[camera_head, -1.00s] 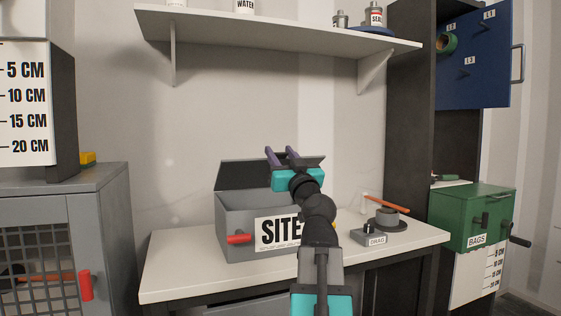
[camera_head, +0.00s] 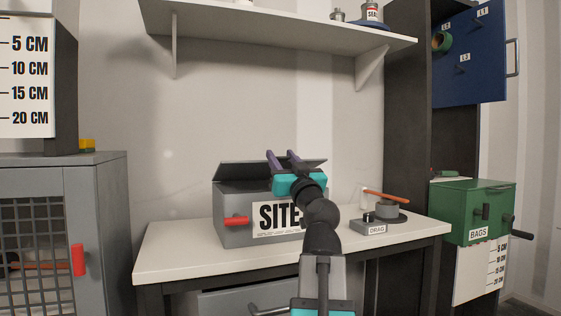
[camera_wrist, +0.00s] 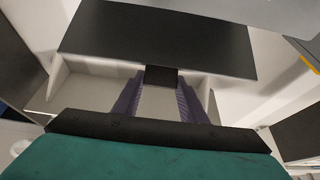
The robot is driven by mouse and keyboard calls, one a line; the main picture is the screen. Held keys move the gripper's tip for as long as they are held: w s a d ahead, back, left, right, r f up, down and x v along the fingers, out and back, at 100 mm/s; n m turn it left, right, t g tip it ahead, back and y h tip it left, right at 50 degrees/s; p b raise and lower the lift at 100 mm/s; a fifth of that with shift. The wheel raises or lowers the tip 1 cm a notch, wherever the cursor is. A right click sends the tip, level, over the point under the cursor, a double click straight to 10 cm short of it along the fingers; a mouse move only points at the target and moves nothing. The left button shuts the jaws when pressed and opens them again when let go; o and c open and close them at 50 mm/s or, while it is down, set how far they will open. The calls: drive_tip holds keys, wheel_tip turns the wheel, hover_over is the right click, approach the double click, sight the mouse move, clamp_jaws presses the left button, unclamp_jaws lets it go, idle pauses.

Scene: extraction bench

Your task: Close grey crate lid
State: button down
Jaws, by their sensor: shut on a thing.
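The grey crate (camera_head: 232,204) stands on the white bench, with a SITE label and a red handle on its front. Its dark lid (camera_head: 238,170) shows as a thin tilted panel above the body; the inside is out of sight. My gripper (camera_head: 281,155), with purple fingers and a teal body, is at the lid's right part and hides some of it. In the wrist view the lid is a dark panel (camera_wrist: 155,38), and its small tab sits between my gripper's fingers (camera_wrist: 160,88), which are shut on it.
A DRAG-labelled device (camera_head: 375,228) with an orange lever (camera_head: 386,196) stands right of the crate. A green BAGS box (camera_head: 470,212) is farther right, a grey mesh cabinet (camera_head: 105,200) at left. A white shelf (camera_head: 270,32) hangs above.

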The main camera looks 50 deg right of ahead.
drive_tip(key=shift+s+a+f+b, duration=0.1)
drive_tip(key=shift+s+f+b, duration=0.05)
drive_tip(key=shift+f+b, duration=0.8)
drive_tip(key=shift+s+a+f+b, duration=0.1)
drive_tip(key=shift+s+f+b, duration=0.05)
drive_tip(key=shift+f+b, duration=0.7)
drive_tip(key=shift+s+a+f+b, duration=0.15)
drive_tip(key=shift+f+b, duration=0.55)
drive_tip(key=shift+f, duration=0.45)
drive_tip(key=c, duration=1.1)
unclamp_jaws()
drive_tip(key=shift+w, duration=0.1)
